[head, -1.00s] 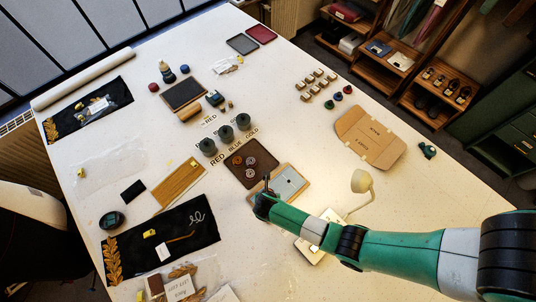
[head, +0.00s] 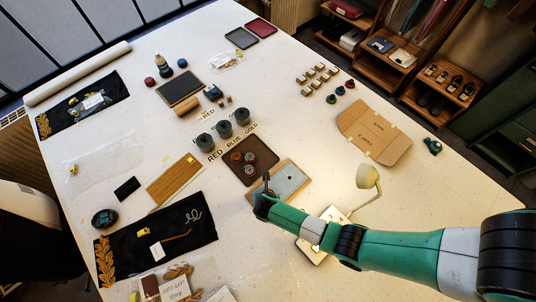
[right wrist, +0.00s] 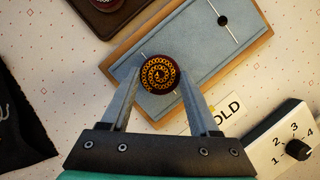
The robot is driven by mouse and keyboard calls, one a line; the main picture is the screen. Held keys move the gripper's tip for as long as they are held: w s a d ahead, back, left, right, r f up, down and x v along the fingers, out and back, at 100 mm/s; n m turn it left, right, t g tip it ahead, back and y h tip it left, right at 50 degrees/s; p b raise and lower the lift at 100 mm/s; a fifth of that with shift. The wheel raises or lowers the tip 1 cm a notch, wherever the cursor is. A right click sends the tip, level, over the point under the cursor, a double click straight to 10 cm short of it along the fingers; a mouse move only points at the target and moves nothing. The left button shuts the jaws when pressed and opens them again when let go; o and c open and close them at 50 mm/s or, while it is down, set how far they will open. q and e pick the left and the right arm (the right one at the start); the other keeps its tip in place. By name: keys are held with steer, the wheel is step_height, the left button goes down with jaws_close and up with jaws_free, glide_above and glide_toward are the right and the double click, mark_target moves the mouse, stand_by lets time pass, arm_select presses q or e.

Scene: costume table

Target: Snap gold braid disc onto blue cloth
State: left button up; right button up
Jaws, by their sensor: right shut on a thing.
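The gold braid disc (right wrist: 158,73), a dark round piece with a gold spiral, is held between the fingertips of my right gripper (right wrist: 158,80). The blue cloth (right wrist: 190,60) lies on a wooden-edged board; it also shows in the head view (head: 284,180). In the right wrist view the disc overlaps the near part of the cloth, next to a short white line. A dark round spot (right wrist: 222,20) sits on another white line farther along the cloth. In the head view my right gripper (head: 265,191) is at the board's left side. I cannot tell whether the disc touches the cloth. My left gripper is not in view.
A dark brown tray (head: 235,171) with a few discs stands beside the board. A white device with a numbered dial (right wrist: 292,142) and a GOLD label (right wrist: 226,109) lie near my right gripper. A cream lamp (head: 367,178) stands to the right.

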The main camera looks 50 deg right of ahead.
steer(key=shift+f+b, duration=0.45)
steer(key=shift+f, duration=0.15)
stand_by(0.8)
steer(key=o, duration=1.4)
steer(key=shift+c, duration=0.2)
steer(key=shift+o, duration=0.2)
step_height(320, 180, up, 8)
steer(key=p, duration=0.8)
steer(key=shift+r+p, duration=0.1)
steer(key=shift+p, duration=0.25)
